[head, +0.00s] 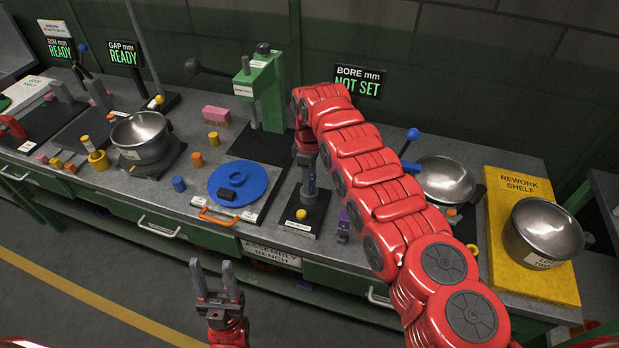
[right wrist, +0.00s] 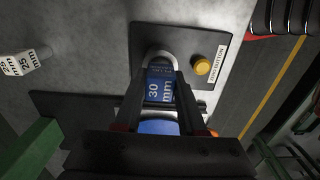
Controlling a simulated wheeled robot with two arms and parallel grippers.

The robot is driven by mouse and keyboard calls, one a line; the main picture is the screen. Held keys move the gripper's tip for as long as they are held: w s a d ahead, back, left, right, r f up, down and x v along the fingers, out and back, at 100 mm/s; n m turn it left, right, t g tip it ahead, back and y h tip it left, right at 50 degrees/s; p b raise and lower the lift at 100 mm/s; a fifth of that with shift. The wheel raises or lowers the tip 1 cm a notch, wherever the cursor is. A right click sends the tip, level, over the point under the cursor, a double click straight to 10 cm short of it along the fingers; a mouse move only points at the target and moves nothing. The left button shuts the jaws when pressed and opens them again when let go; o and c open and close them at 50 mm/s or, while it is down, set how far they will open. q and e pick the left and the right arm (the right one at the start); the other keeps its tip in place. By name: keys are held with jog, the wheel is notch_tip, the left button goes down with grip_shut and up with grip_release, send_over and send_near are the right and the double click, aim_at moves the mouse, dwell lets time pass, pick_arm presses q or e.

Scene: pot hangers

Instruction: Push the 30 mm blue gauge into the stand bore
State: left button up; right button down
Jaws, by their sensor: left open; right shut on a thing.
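The blue gauge (right wrist: 159,90), marked "30 mm", is held between the fingers of my right gripper (right wrist: 160,78). In the right wrist view its far end meets a pale rounded collar (right wrist: 158,54) on the dark stand plate (right wrist: 190,38). I cannot tell how far, if at all, the gauge is inside the bore. In the head view my right gripper (head: 308,190) is low over the stand plate (head: 312,228), behind the yellow button (head: 301,214). My left gripper (head: 217,280) is open and empty in front of the bench.
A sign (head: 358,82) reads "BORE mm NOT SET". A blue round fixture (head: 223,180) lies left of the stand, with a green press (head: 265,90) behind. A purple block (head: 343,226) stands close right of the plate. Metal bowls (head: 142,135) stand on the bench and rework shelf (head: 500,190).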

jog(key=shift+f+b, duration=0.35)
jog(key=shift+f, duration=0.1)
jog(key=shift+c, duration=2.1)
grip_release()
notch_tip(320, 180, up, 8)
jog(key=shift+a+r+b, duration=0.15)
jog(key=shift+b, duration=0.8)
notch_tip(320, 180, up, 9)
jog(key=p, duration=0.7)
jog(key=shift+s, duration=0.1)
